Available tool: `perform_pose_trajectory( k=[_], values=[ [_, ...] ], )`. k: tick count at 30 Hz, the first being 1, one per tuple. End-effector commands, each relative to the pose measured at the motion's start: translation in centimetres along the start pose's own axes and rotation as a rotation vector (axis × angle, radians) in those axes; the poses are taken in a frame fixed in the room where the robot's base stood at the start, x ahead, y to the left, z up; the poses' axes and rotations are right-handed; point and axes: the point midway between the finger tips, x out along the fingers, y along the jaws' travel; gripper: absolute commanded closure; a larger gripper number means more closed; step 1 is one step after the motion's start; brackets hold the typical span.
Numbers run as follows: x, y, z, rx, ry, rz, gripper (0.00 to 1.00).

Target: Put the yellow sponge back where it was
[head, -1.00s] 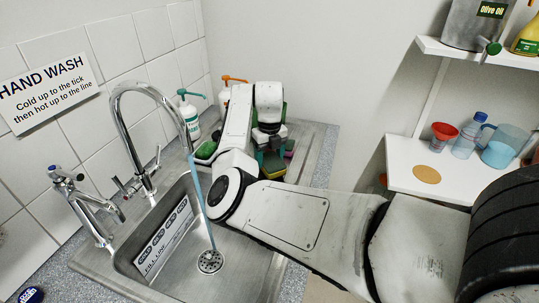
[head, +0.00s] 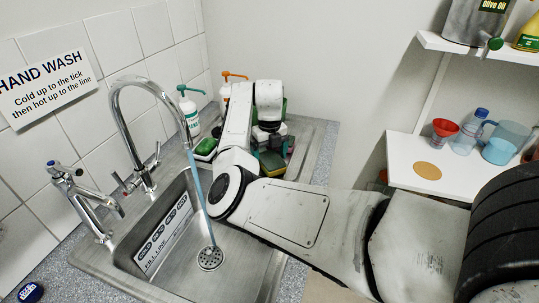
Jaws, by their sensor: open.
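A yellow sponge with a green layer (head: 271,164) stands on the steel draining board behind the sink, seen low at the end of my arm. My gripper (head: 273,150) is open right at this sponge, with dark finger parts around its upper right side. My wrist hides part of the sponge and most of the fingers, so I cannot tell whether they touch it.
Water runs from the tall tap (head: 137,120) into the sink (head: 160,245). Two pump bottles, one green-topped (head: 190,113) and one orange-topped (head: 225,98), stand by the tiled wall. A shelf at right holds a red funnel (head: 441,133) and a jug (head: 505,143).

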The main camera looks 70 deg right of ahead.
Motion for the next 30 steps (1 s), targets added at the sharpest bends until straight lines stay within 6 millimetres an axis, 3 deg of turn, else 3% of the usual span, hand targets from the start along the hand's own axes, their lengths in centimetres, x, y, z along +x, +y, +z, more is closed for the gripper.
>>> perform_pose_trajectory(
  k=[8, 21, 30],
  values=[
    [-2.1, 0.0, 0.1, 0.001, -0.004, -0.001, 0.08],
    [-10.7, 0.0, 0.1, 0.0, -0.003, 0.0, 0.08],
    [-12.9, 0.0, 0.0, 0.0, 0.0, -0.001, 0.08]
  ],
)
